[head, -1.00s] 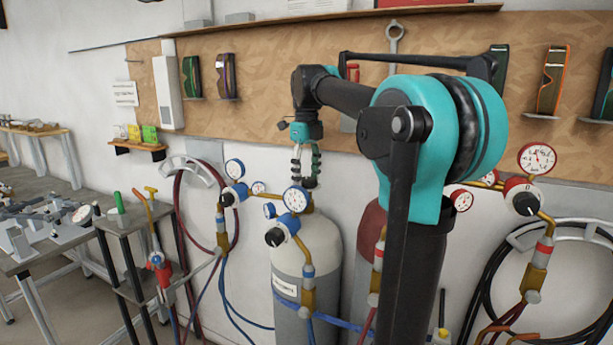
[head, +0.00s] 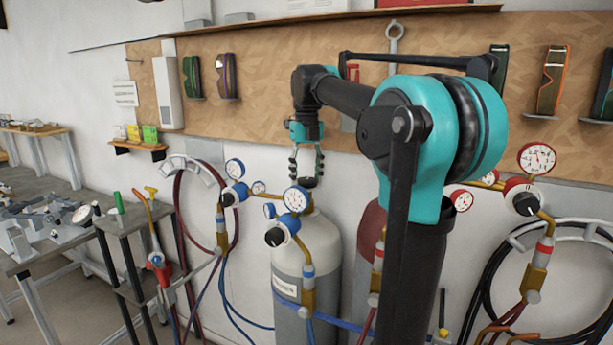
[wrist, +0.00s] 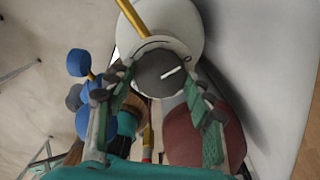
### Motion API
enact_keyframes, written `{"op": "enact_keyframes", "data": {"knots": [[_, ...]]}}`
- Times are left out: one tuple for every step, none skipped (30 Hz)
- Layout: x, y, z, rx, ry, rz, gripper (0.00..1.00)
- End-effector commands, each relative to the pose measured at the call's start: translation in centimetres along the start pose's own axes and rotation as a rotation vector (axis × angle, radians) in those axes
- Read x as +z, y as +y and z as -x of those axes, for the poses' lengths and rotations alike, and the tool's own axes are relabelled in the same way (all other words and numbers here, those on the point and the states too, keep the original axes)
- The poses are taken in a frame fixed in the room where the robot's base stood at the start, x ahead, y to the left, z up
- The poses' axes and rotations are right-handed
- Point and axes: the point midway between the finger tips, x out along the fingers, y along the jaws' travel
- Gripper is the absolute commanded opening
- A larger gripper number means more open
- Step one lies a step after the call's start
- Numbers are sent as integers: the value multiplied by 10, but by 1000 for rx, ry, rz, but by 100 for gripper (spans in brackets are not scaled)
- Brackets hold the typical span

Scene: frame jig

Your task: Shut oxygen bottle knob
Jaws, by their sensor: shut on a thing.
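The oxygen bottle (head: 292,262) is a grey cylinder with a pale top, standing against the wall. Its knob shows in the wrist view as a dark grey disc (wrist: 158,74) with a white line, slanting up to the right. In the head view the dark knob (head: 308,183) is small, at the bottle's top. My gripper (head: 307,165) points down over it. In the wrist view my gripper (wrist: 160,88) has one green-padded finger on each side of the knob and is shut on it. The exact finger contact is hard to see.
A blue regulator (head: 285,230) with gauges sits close in front of the bottle's top. A dark red bottle (head: 370,232) stands to the right, partly behind my arm. A workbench (head: 50,225) is at the left.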

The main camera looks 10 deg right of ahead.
Motion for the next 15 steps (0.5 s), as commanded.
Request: {"op": "enact_keyframes", "data": {"knots": [[0, 0, 0, 0, -1, 0, 24], [0, 0, 0, 0, -1, 0, 24], [0, 0, 0, 0, -1, 0, 24], [0, 0, 0, 0, -1, 0, 24], [0, 0, 0, 0, -1, 1, 24], [0, 0, 0, 0, -1, 1, 57], [0, 0, 0, 0, -1, 1, 61], [0, 0, 0, 0, -1, 1, 65], [0, 0, 0, 0, -1, 1, 70], [0, 0, 0, 0, -1, 1, 73], [0, 0, 0, 0, -1, 1, 73], [0, 0, 0, 0, -1, 1, 73], [0, 0, 0, 0, -1, 1, 73], [0, 0, 0, 0, 0, 1, 73], [0, 0, 0, 0, 0, 1, 73]]}}
